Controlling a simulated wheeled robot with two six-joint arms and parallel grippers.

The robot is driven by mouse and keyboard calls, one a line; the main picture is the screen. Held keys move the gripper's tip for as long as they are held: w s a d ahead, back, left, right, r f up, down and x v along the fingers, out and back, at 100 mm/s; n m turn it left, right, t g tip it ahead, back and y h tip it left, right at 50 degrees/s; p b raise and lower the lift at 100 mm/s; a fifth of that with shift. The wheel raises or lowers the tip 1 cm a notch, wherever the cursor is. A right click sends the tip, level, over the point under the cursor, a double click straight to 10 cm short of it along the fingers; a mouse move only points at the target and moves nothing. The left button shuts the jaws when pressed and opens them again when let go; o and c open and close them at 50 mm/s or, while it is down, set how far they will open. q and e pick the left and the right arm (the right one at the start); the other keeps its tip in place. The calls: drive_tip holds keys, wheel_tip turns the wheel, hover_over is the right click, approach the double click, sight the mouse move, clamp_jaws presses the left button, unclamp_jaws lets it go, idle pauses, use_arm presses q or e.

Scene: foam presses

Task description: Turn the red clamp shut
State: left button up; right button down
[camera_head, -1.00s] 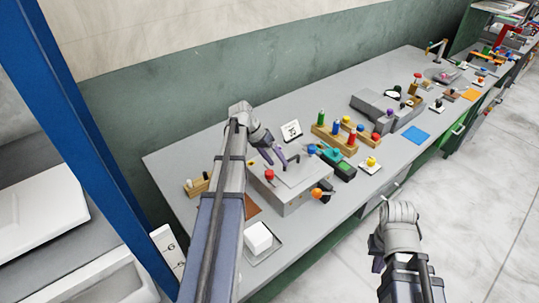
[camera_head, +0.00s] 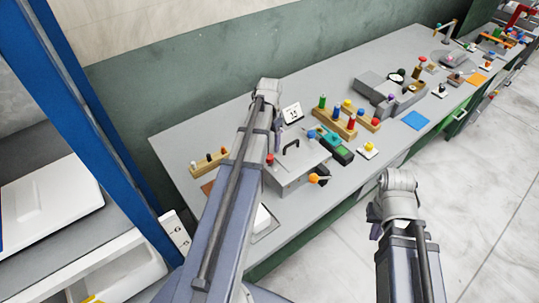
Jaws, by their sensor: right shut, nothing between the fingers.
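A small red knob (camera_head: 270,159) stands at the left end of a grey box (camera_head: 290,182) on the bench. I take it for the red clamp, but its turn position is too small to tell. A black handle (camera_head: 291,146) rises from the box's top. My left arm (camera_head: 235,185) reaches up across the picture, just left of the red knob. My left gripper is mostly hidden behind that arm, so its jaws cannot be made out. My right gripper (camera_head: 376,230) is shut and empty, in front of the bench's near edge and well apart from the box.
A green device (camera_head: 333,146) and wooden peg blocks (camera_head: 334,127) stand to the right. A blue post (camera_head: 82,120) rises at left. The floor (camera_head: 480,190) at right is clear.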

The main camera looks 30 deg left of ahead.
sight(270, 156)
use_arm(q)
wheel_tip(270, 156, down, 7)
drive_tip(key=b, duration=0.6)
drive_tip(key=shift+r, duration=0.15)
drive_tip(key=shift+c, duration=0.4)
clamp_jaws()
